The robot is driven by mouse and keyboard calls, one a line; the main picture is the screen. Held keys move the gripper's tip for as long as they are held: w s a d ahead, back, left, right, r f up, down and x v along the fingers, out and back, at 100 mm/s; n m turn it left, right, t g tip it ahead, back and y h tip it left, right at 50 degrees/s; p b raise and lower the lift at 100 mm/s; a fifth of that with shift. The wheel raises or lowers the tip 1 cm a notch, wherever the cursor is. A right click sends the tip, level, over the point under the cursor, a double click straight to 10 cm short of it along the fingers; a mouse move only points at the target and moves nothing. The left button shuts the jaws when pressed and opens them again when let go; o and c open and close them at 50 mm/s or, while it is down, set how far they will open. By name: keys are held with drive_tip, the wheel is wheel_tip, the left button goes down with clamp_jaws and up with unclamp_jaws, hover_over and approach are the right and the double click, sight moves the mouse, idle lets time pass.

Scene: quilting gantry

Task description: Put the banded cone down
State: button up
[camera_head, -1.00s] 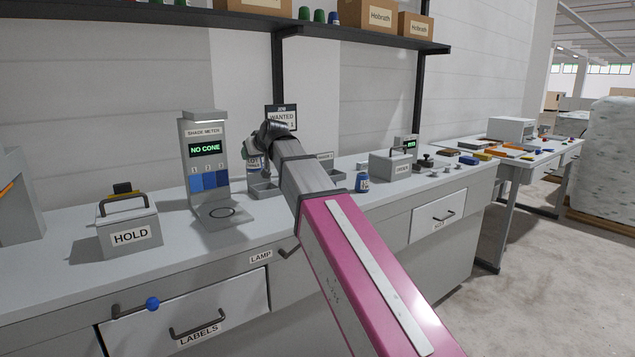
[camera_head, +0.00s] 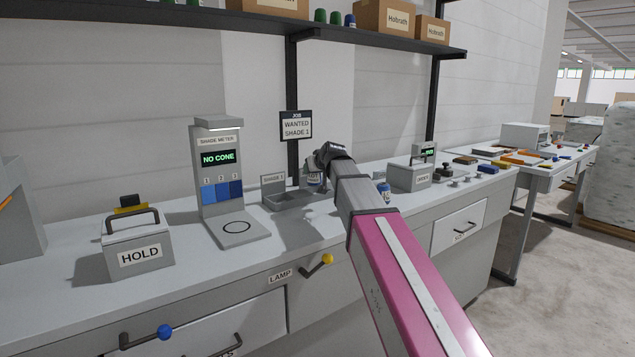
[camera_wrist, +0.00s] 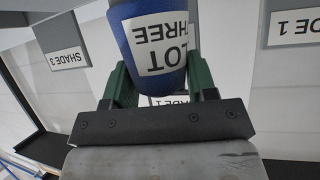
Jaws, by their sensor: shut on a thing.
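My gripper (camera_head: 317,168) is shut on a blue cone (camera_head: 314,180) with a white label, held over the bench. In the wrist view the same cone (camera_wrist: 155,50) sits between the green fingers of my gripper (camera_wrist: 161,78), and its label reads LOT THREE upside down. Its upper end is cut off by the frame, and I cannot tell whether it carries a band besides the label. In the head view the cone is just right of the SHADE 1 tray (camera_head: 289,201).
The shade meter (camera_head: 217,160) reads NO CONE and its plate (camera_head: 238,229) is empty. The job sign (camera_head: 296,127) reads WANTED SHADE 1. A shelf (camera_head: 240,25) runs above.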

sight(317, 180)
drive_tip(key=shift+w+d+f, duration=0.45)
drive_tip(key=shift+w+d, duration=0.05)
drive_tip(key=shift+w, duration=0.05)
drive_tip(key=shift+f, duration=2.05)
drive_tip(key=o, duration=1)
drive_tip(key=shift+f, duration=0.1)
drive_tip(key=shift+o, duration=0.2)
drive_tip(key=v, duration=1.2)
